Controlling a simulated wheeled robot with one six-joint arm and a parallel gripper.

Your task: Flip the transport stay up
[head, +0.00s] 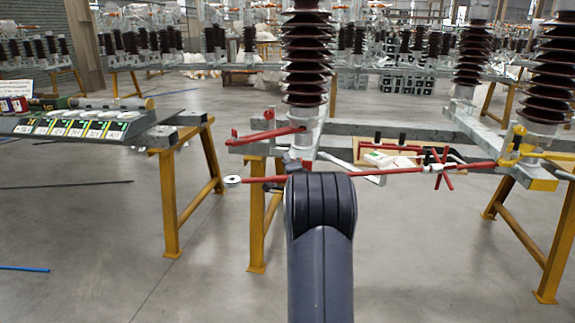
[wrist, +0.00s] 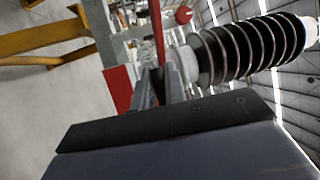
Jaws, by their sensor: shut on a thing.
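In the wrist view, my gripper (wrist: 161,85) is shut on a thin red bar (wrist: 157,35), which runs up from between the fingers. A wider red part (wrist: 119,87) shows just left of the fingers. In the head view, a long, nearly level red bar (head: 390,172) passes behind my arm, with a pale round end (head: 232,181) at left. A shorter red arm (head: 265,135) sits above it, by the foot of the insulator. I cannot tell which red part is the transport stay.
A brown ribbed insulator (head: 306,60) stands on the grey steel frame (head: 365,130), close to my gripper. Yellow trestles (head: 258,225) carry the frame. A grey box with labelled panels (head: 80,125) is at left. The floor (head: 110,250) at front left is mostly clear.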

